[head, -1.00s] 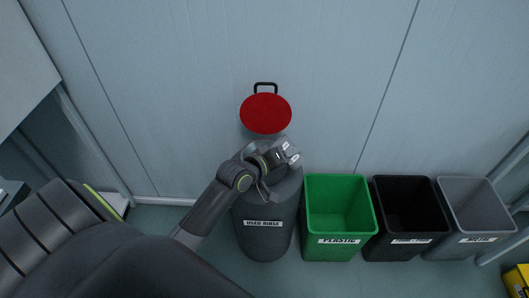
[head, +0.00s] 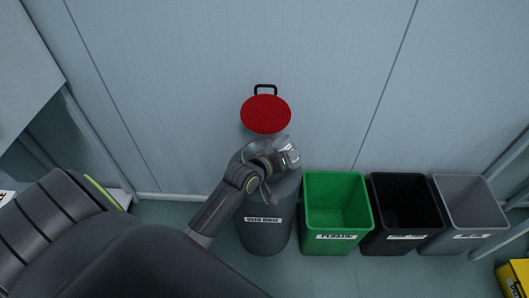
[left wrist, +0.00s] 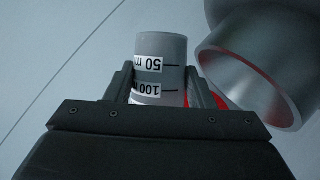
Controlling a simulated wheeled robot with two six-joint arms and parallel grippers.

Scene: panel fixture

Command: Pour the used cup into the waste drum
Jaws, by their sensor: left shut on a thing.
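The used cup is a grey cylinder with white volume labels. In the left wrist view the cup (left wrist: 160,48) sits between the two dark fingers of my left gripper (left wrist: 165,90). In the head view my left gripper (head: 276,163) is over the top of the waste drum, shut on the cup (head: 289,152). The cup looks tilted there; its contents cannot be seen. The waste drum (head: 263,236) is dark grey and labelled "USED RINSE". A grey metal ring or funnel (left wrist: 290,108) is beside the cup in the left wrist view, apart from it. My right gripper is not in view.
A red round lid (head: 265,114) with a black handle stands upright behind the drum. To the right are a green plastic bin (head: 337,238), a black bin (head: 394,247) and a grey bin (head: 465,238). A pale wall is close behind.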

